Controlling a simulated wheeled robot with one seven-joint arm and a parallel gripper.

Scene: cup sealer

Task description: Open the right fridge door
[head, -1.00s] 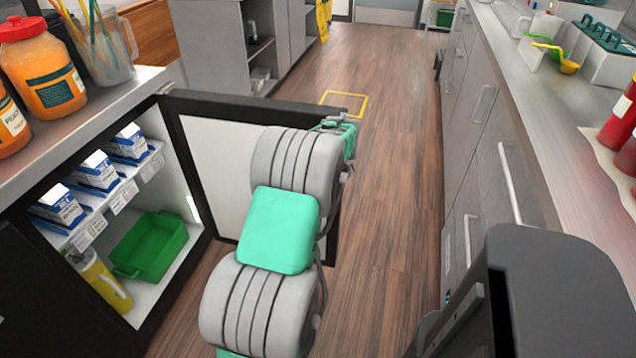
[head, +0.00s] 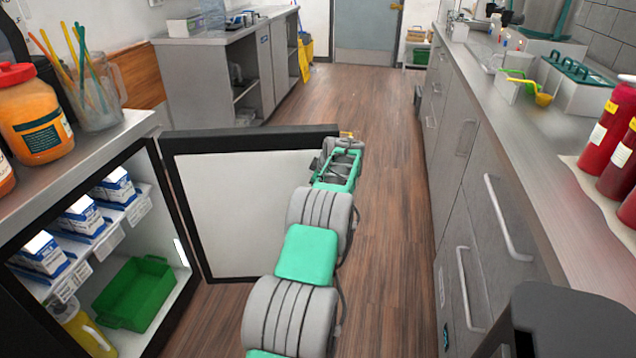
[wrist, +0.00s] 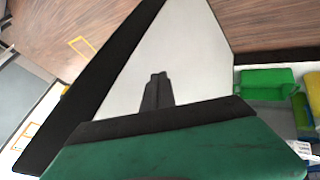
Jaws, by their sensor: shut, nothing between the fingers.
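The right fridge door (head: 245,205) stands wide open, with its white inner panel and dark frame showing in the head view. It reaches out from the fridge (head: 180,245) into the aisle. My arm stretches along the door's near side, with its wrist by the free upper corner. In the wrist view, my gripper's dark fingers (wrist: 158,77) are together and empty. They show against the door's white panel (wrist: 195,60); contact cannot be told. The fingertips are not clear in the head view.
The fridge holds blue-and-white cartons (head: 80,220), a green bin (head: 135,290) and a yellow jug (head: 80,330). A counter with drawers (head: 475,200) lines the right side. The wooden aisle floor (head: 385,150) is clear beyond the door.

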